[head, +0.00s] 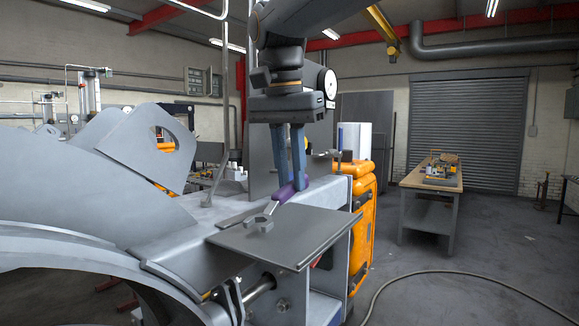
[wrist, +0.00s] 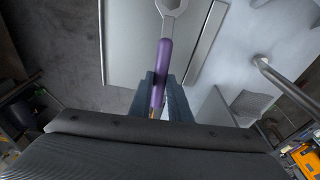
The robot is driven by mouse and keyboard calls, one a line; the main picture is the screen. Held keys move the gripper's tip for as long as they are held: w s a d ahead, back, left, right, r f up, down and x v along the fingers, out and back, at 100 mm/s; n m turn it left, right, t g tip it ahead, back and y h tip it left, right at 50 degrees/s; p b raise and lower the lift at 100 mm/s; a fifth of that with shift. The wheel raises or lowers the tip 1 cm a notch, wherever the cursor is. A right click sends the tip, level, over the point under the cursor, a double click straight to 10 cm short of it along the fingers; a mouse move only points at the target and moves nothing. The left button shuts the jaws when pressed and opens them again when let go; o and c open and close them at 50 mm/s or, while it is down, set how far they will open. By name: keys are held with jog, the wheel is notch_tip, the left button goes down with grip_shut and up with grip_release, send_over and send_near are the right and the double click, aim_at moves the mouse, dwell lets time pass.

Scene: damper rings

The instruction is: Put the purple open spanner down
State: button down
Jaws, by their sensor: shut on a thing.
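The purple open spanner (head: 284,194) has a purple handle and a grey metal open-jaw head. My gripper (head: 293,184) points down and is shut on the purple handle. The spanner's head reaches out to the lower left, over the flat grey plate (head: 310,238); I cannot tell whether it touches it. In the wrist view the purple handle (wrist: 162,68) runs between the blue-grey fingers (wrist: 160,92), with the grey head at the top edge over the plate (wrist: 128,45). The lower end of the handle is partly hidden by the fingers.
A large grey curved metal part (head: 90,195) fills the left side. An orange cabinet (head: 363,225) stands behind the plate. A workbench (head: 430,178) with items stands at the right, and a hose (head: 450,276) lies on the floor.

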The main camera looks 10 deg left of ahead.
jog(key=shift+w+f+p, duration=0.15)
jog(key=shift+f+p, duration=0.05)
jog(key=shift+p, duration=0.3)
jog(key=shift+w+f+g, duration=0.1)
jog(key=shift+f+g, duration=0.2)
jog(key=shift+g, duration=0.1)
jog(key=shift+w+d+f+g+p, duration=0.15)
jog(key=shift+f+g+p, duration=0.2)
jog(key=shift+p, duration=0.6)
jog(key=c, duration=2)
grip_release()
jog(key=o, duration=0.6)
jog(key=shift+r+b, duration=1)
jog(key=shift+r, duration=2.9)
